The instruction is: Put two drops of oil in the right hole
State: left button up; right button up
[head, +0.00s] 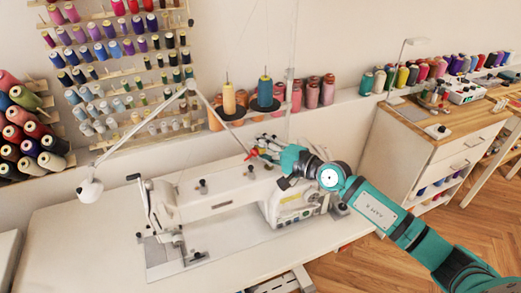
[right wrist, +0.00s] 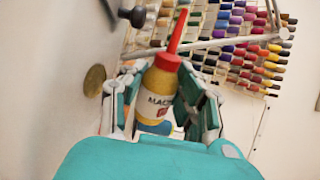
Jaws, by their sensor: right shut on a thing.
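The white sewing machine (head: 225,190) stands on the pale table in the head view. My right gripper (head: 272,152) is above the right part of its top. It is shut on the oil bottle, whose red nozzle (head: 252,154) points left and down. In the right wrist view the yellow oil bottle (right wrist: 159,92), with a white label and red nozzle, sits between the fingers of my right gripper (right wrist: 160,108). A round brass-coloured spot (right wrist: 94,80) shows on the pale surface to the bottle's left. I cannot make out the right hole. My left gripper is not in view.
A lamp (head: 90,188) on a jointed arm reaches over the machine's left side. Two thread cones (head: 265,90) stand behind the machine. Thread racks (head: 115,70) cover the wall. A wooden-topped cabinet (head: 440,135) stands at right. The table's front left (head: 80,250) is clear.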

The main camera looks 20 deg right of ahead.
jog(key=m+p, duration=0.1)
jog(key=r+m, duration=0.1)
jog(key=m, duration=0.1)
jog(key=shift+s+a+r+p, duration=0.15)
jog(key=shift+a+p, duration=0.05)
jog(key=shift+p, duration=0.15)
jog(key=shift+s+a+r+m+y+p, duration=0.1)
jog(key=shift+r+m+y+p, duration=0.1)
jog(key=shift+m, duration=0.4)
jog(key=shift+s+a+r+m+y+p, duration=0.1)
jog(key=shift+r+m, duration=0.05)
jog(key=shift+m, duration=0.45)
